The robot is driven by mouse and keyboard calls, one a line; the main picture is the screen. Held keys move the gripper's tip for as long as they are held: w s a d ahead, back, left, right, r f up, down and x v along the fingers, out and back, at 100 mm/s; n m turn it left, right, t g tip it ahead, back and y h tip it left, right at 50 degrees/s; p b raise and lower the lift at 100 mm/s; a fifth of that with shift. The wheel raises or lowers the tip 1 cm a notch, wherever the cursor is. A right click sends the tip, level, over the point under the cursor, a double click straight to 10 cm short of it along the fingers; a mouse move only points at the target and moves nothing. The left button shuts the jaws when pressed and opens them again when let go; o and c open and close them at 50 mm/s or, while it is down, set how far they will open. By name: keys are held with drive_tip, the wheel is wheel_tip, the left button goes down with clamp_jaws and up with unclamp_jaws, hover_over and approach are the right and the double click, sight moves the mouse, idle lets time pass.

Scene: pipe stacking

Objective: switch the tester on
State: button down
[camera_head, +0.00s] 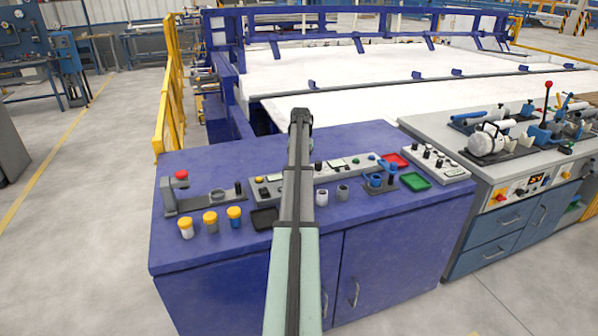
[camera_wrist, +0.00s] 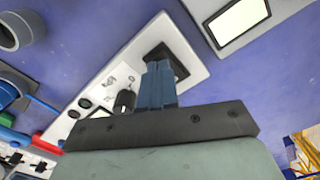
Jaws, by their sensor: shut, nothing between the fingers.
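A long light panel with knobs and small displays, which I take for the tester, lies on the blue bench in the head view (camera_head: 333,168). In the wrist view the light panel (camera_wrist: 119,75) carries a black knob (camera_wrist: 124,101), a small display and a dark square part (camera_wrist: 181,67). My gripper (camera_wrist: 158,75) is shut and empty, its blue fingers together. The fingertips overlap the edge of the dark square part; I cannot tell whether they touch it. In the head view my arm hides the fingers and part of the panel.
A device with a screen (camera_wrist: 237,18) lies beside the panel.

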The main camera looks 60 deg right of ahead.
drive_tip(key=shift+f, duration=0.65)
idle(0.4)
drive_tip(key=shift+r, duration=3.55)
